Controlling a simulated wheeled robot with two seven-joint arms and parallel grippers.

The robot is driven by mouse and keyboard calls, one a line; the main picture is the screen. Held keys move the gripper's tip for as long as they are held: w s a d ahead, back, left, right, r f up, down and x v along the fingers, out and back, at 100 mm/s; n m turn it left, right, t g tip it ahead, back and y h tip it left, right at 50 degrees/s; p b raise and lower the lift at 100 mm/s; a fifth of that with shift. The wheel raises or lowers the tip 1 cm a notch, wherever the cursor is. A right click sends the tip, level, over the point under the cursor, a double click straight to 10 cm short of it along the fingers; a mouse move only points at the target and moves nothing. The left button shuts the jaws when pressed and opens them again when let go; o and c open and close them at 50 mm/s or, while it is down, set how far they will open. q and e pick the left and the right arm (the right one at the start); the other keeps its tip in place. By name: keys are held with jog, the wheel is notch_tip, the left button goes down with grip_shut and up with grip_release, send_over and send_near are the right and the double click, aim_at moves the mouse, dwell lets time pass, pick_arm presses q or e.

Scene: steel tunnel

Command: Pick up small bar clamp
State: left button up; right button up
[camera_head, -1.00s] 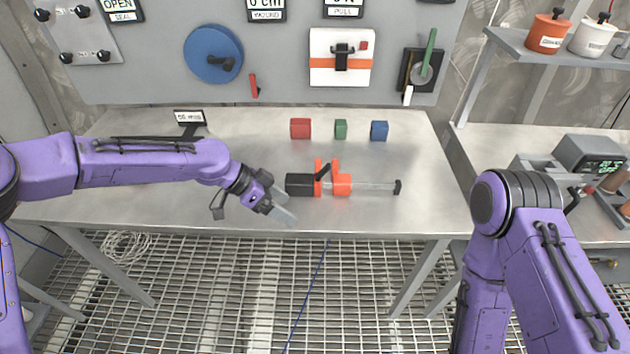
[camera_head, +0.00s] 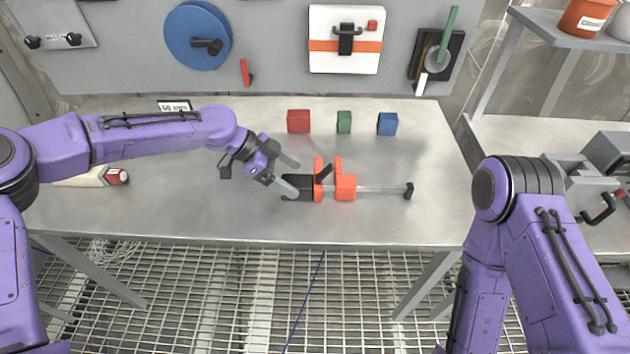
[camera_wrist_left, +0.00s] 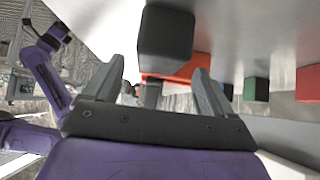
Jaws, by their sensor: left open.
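The small bar clamp lies on the steel table, with a black handle (camera_head: 298,188), orange jaws (camera_head: 344,187) and a grey bar running right to a black end stop. My left gripper (camera_head: 291,176) is open at the handle's left end, one finger on the far side and one at its near left corner. In the left wrist view, the black handle (camera_wrist_left: 166,45) shows ahead of and between the spread fingers (camera_wrist_left: 160,85), with the orange jaw behind it. Nothing is held. My right arm shows at the right, but its gripper is out of the head view.
A red block (camera_head: 298,121), a green block (camera_head: 344,122) and a blue block (camera_head: 387,124) stand behind the clamp. A pale bottle with a red cap (camera_head: 117,176) lies at the left. The table (camera_head: 210,215) is clear in front of the clamp.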

aim_at(301, 181)
pick_arm(q)
jog(key=x, duration=0.2)
jog(key=shift+d+f, duration=0.15)
jog(key=shift+d, duration=0.25)
jog(key=shift+s+d+f, duration=0.1)
jog(key=shift+d+f, duration=0.05)
jog(key=shift+d, duration=0.1)
jog(key=shift+a, duration=0.1)
jog(key=c, duration=1)
jog(key=shift+c, duration=0.8)
pick_arm(e)
jog(key=shift+r, duration=0.6)
